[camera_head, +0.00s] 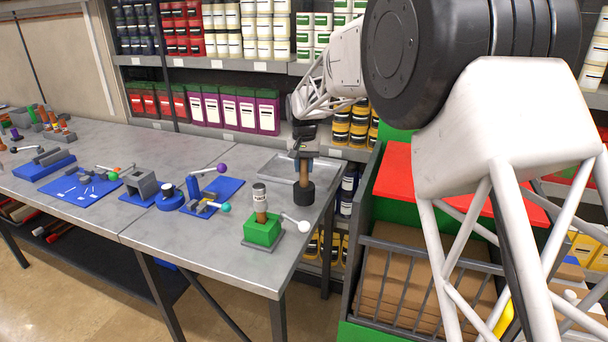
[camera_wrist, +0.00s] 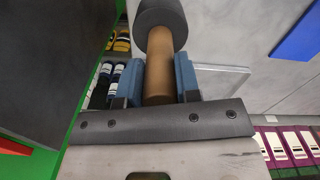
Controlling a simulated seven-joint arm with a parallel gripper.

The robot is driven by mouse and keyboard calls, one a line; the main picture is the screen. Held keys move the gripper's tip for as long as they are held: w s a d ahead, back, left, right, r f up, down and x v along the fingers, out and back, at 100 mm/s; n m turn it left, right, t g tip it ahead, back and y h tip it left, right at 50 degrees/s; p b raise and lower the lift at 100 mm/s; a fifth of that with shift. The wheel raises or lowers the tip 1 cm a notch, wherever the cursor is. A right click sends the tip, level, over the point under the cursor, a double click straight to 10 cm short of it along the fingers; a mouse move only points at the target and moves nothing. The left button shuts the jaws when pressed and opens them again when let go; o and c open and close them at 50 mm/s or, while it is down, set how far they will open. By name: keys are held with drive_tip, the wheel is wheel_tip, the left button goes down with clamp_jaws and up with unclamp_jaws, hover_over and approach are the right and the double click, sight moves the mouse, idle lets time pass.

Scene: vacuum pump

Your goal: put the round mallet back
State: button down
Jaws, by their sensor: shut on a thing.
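The round mallet has a brown handle (camera_head: 303,171) and a black cylindrical head (camera_head: 303,194). My gripper (camera_head: 303,158) is shut on the handle from above, and the mallet is upright with its head down at the right end of the grey table. I cannot tell whether the head touches the table. In the wrist view the blue fingers of my gripper (camera_wrist: 159,78) lie on both sides of the brown handle (camera_wrist: 159,70), with the dark head (camera_wrist: 161,22) beyond them. A shallow grey tray (camera_head: 268,165) lies behind the mallet, partly hidden by it and my gripper.
A green block (camera_head: 262,231) with an upright labelled tool stands front left of the mallet, beside a white ball-ended lever (camera_head: 297,223). Blue fixtures (camera_head: 170,200) stand farther left. Shelves of jars rise behind. A green and red cabinet (camera_head: 398,170) stands right of the table.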

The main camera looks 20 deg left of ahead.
sight(304, 186)
drive_tip(key=shift+f, duration=1.6)
drive_tip(key=c, duration=0.8)
unclamp_jaws()
drive_tip(key=shift+f, duration=0.1)
wheel_tip(304, 186, up, 12)
drive_tip(key=shift+r, duration=0.2)
drive_tip(key=shift+d, duration=0.15)
